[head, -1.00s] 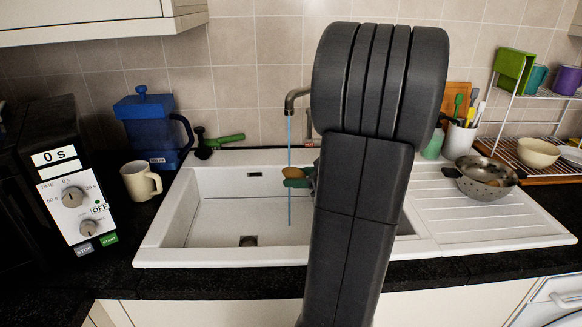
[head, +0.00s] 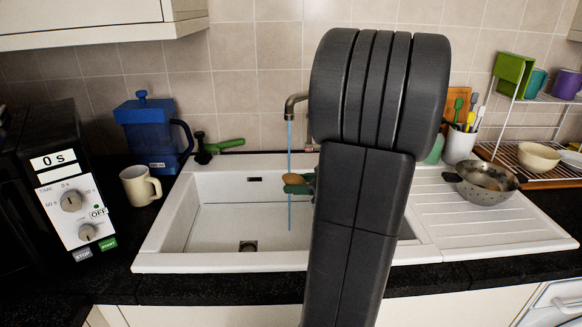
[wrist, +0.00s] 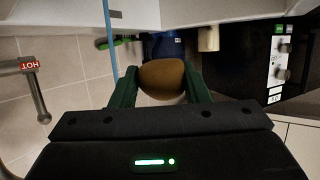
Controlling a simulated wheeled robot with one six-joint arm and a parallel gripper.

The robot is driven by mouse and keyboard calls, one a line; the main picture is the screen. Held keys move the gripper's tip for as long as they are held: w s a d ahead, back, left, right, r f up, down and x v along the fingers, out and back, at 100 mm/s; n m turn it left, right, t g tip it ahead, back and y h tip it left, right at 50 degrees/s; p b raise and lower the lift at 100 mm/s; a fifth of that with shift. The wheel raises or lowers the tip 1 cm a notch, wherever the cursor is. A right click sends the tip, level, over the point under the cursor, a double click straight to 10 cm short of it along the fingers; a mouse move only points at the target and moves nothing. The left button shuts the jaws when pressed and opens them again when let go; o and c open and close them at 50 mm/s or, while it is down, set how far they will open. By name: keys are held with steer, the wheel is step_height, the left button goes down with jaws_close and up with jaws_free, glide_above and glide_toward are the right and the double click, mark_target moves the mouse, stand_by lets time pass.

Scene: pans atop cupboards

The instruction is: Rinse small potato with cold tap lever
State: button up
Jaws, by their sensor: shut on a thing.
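My gripper (wrist: 160,88) has dark green fingers, shut on a brown small potato (wrist: 162,79). In the head view the potato (head: 291,180) is held above the sink basin (head: 225,222), beside the tap's blue water stream (head: 290,212). The stream runs from the tap spout (head: 292,101) down into the basin and overlaps the potato's place in the picture. In the wrist view the stream (wrist: 113,40) runs by the left finger, left of the potato; I cannot tell if it touches the potato. A lever marked HOT (wrist: 28,65) shows at left. The cold lever is not visible; my arm hides part of the tap.
A blue container (head: 152,132), a cream mug (head: 140,184) and a microwave (head: 75,190) stand left of the sink. A utensil pot (head: 460,146) and a dish rack (head: 520,160) are behind.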

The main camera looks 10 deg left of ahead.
stand_by(0.4)
steer(key=s+d+r+b, duration=0.1)
steer(key=s+r, duration=0.3)
steer(key=s, duration=0.1)
steer(key=shift+d, duration=0.15)
stand_by(0.5)
